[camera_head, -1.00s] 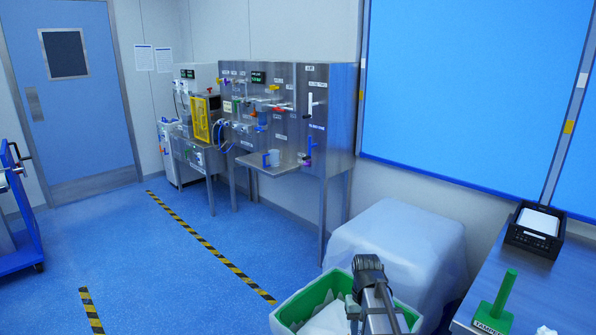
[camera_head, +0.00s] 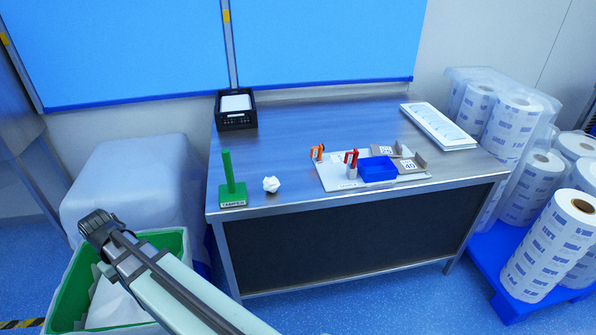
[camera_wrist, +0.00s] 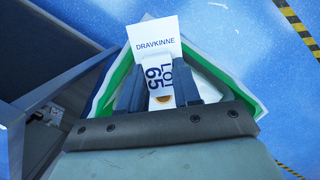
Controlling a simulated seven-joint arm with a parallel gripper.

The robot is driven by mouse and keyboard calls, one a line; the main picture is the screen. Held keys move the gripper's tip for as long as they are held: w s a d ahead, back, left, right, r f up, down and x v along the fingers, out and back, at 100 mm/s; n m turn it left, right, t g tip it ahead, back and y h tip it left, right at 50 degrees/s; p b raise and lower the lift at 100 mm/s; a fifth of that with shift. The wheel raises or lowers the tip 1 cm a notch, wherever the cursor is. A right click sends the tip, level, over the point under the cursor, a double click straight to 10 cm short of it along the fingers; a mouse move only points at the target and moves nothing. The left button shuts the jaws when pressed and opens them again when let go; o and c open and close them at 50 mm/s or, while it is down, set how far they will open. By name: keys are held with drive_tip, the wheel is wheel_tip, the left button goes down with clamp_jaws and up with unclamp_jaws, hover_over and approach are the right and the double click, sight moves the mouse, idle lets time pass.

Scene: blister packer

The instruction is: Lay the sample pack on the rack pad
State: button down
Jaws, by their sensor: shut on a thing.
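A white pack printed DRAVKINNE and LOT 65 (camera_wrist: 155,48) is between the two dark fingers of my gripper (camera_wrist: 158,92) in the wrist view. My gripper is shut on it, and a small orange-brown spot shows near its lower end. I cannot tell how much of the pack the fingers hide. Pack and gripper are above the green-rimmed bin. In the head view my arm crosses the lower left, and the pack cannot be made out. I cannot pick out the rack pad in either view.
A green bin (camera_head: 66,289) stands left; wrapped rolls (camera_head: 548,248) stand right.

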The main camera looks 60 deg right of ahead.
drive_tip(key=w+d+r+m+y, duration=0.1)
drive_tip(key=w+d+r+m, duration=0.3)
drive_tip(key=d, duration=0.6)
drive_tip(key=w+d+r+m, duration=0.2)
drive_tip(key=w+d, duration=0.3)
drive_tip(key=d, duration=0.4)
drive_tip(key=w+d+r+m+y, duration=0.1)
drive_tip(key=w+d+r+m, duration=0.3)
drive_tip(key=d, duration=0.6)
drive_tip(key=s+d+r+m+t, duration=0.1)
drive_tip(key=s+d+r+m, duration=0.15)
drive_tip(key=d, duration=0.65)
drive_tip(key=s+d+r+m, duration=0.1)
drive_tip(key=d+m, duration=0.2)
drive_tip(key=d, duration=0.6)
drive_tip(key=s+d+r+m+t, duration=0.1)
drive_tip(key=s+d+m, duration=0.1)
drive_tip(key=d, duration=0.7)
drive_tip(key=s+d+r+m+t, duration=0.1)
drive_tip(key=s+d+m, duration=0.8)
drive_tip(key=s+d, duration=1.7)
drive_tip(key=shift+d+r+m+t+h, duration=0.35)
drive_tip(key=shift+d+r, duration=0.25)
drive_tip(key=shift+d, duration=0.6)
